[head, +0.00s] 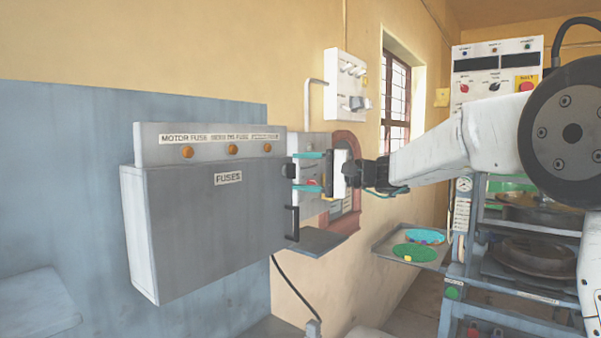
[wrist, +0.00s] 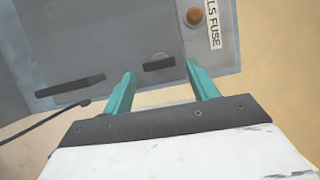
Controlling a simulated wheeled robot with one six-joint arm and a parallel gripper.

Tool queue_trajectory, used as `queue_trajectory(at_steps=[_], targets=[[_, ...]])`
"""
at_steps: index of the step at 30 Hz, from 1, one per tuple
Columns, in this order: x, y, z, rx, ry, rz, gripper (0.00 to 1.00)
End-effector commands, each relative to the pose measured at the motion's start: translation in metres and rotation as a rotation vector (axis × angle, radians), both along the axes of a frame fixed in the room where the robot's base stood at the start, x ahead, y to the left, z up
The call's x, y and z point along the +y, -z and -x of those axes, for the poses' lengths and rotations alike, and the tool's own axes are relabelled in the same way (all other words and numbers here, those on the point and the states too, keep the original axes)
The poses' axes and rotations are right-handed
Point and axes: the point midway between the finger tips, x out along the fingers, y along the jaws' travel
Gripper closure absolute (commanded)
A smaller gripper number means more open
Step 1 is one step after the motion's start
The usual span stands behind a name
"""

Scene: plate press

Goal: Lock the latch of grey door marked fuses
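The grey door marked FUSES (head: 205,235) is the front of a grey box on the wall, and it looks closed. A small dark latch knob (wrist: 158,63) with a round base sits on the box's side face in the wrist view. In the head view a small dark piece (head: 289,170) shows at the box's right edge. My gripper (wrist: 160,73) has its two teal fingers spread, one on each side of the knob, with nothing held. In the head view my gripper (head: 295,171) is at the box's right side. I cannot tell whether the fingertips touch the box.
A long black handle (head: 292,222) is below the latch; it also shows in the wrist view (wrist: 70,87). A grey shelf (head: 318,241) juts out underneath. A white switch panel (head: 345,85) is on the wall behind. A tray (head: 385,240) with coloured plates and a press stand to the right.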

Motion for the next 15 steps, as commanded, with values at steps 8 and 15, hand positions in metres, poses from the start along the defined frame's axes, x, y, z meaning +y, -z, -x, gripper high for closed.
queue_trajectory(at_steps=[8,15], targets=[[-0.002,-0.001,0.001,-0.002,-0.001,0.0,0.42],[-0.037,-0.001,0.009,-0.002,0.002,0.0,0.42]])
